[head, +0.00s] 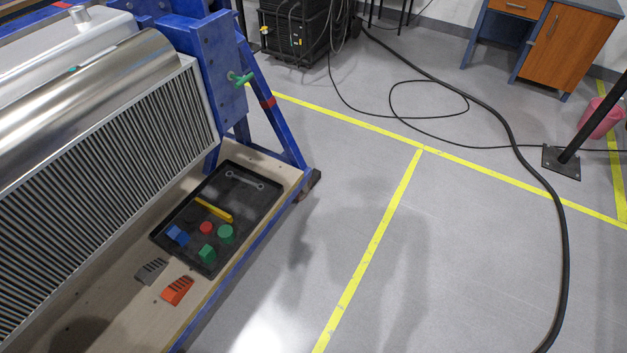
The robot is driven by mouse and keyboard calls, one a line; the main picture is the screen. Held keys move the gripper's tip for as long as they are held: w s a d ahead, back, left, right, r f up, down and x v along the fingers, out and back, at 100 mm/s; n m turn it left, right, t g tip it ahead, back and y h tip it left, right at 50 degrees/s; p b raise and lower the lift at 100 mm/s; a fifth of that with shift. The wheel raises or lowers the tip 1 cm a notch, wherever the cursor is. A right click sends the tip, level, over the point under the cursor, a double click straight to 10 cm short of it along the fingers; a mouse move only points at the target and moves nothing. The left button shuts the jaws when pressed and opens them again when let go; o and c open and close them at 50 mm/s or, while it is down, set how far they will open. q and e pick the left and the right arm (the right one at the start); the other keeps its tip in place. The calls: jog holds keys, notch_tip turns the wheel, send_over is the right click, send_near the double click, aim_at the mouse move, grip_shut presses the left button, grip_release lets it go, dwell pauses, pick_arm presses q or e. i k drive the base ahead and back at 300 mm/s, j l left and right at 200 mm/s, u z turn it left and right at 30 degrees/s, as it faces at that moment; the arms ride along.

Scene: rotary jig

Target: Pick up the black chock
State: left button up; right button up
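A dark grey to black chock (151,271) with ridges on it lies on the wooden deck of the rotary jig, just left of the black tray's near end. It is the only loose dark wedge I see on the deck. An orange chock (177,290) of similar shape lies close beside it, to the lower right, with a small gap between them. Neither of my grippers is in view, and nothing touches the black chock.
A black tray (259,209) holds a wrench (245,179), a yellow bar (214,209) and several coloured blocks. The jig's blue frame (219,65) and finned metal unit (110,165) rise behind and left. A black cable (510,140) crosses the otherwise open floor right.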

aim_at(316, 175)
jog(key=u, duration=0.75)
jog(key=i+l+u, duration=0.3)
jog(key=l+u, duration=0.25)
jog(key=i+l+u, duration=0.15)
jog(key=l+u, duration=0.45)
jog(key=i+l+u, duration=0.1)
jog(key=l+u, duration=0.2)
jog(key=l, duration=0.2)
